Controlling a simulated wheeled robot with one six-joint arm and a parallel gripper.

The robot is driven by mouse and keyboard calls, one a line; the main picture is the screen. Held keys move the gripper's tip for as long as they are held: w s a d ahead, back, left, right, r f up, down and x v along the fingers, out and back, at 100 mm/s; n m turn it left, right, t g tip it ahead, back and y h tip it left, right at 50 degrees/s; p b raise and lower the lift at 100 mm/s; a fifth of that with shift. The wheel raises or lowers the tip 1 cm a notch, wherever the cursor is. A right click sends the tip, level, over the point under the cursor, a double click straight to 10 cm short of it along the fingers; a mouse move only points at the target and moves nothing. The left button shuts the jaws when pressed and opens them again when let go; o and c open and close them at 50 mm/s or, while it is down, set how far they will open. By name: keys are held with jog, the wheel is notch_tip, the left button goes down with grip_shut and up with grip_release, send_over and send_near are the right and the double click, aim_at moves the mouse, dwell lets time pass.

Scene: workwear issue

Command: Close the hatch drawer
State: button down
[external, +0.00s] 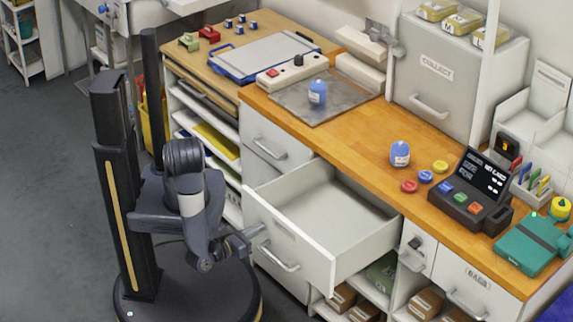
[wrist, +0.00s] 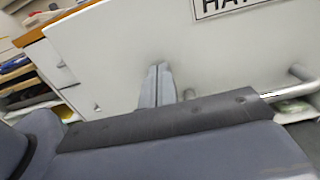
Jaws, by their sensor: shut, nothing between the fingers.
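The hatch drawer (external: 291,250) is pulled well out of the counter in the external view, and the inside that shows is empty. It has a white front with a bar handle. In the wrist view its white front (wrist: 230,60) fills much of the picture, with part of a label at the top and the handle (wrist: 295,90) at the right. My gripper (external: 262,235) is in front of the drawer front, near the left end of the handle. In the wrist view my gripper (wrist: 158,72) is shut and empty, its tips pointing at the front. I cannot tell whether they touch it.
Open shelves (external: 375,285) with boxes are below. Grey floor (external: 45,200) is free at the left.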

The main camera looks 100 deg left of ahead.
jog(key=b+x, duration=0.1)
jog(key=x, duration=2.6)
jog(key=shift+w+a+f, duration=0.1)
jog(key=shift+a, duration=0.1)
jog(key=shift+w+a+b, duration=0.3)
jog(key=shift+w+a, duration=0.05)
jog(key=shift+w, duration=0.05)
jog(key=shift+w+r, duration=0.15)
jog(key=shift+r, duration=0.1)
jog(key=shift+s+d+f, duration=0.15)
jog(key=shift+s+d, duration=0.3)
jog(key=b+v, duration=0.1)
jog(key=v, duration=1.2)
jog(key=shift+s, duration=0.15)
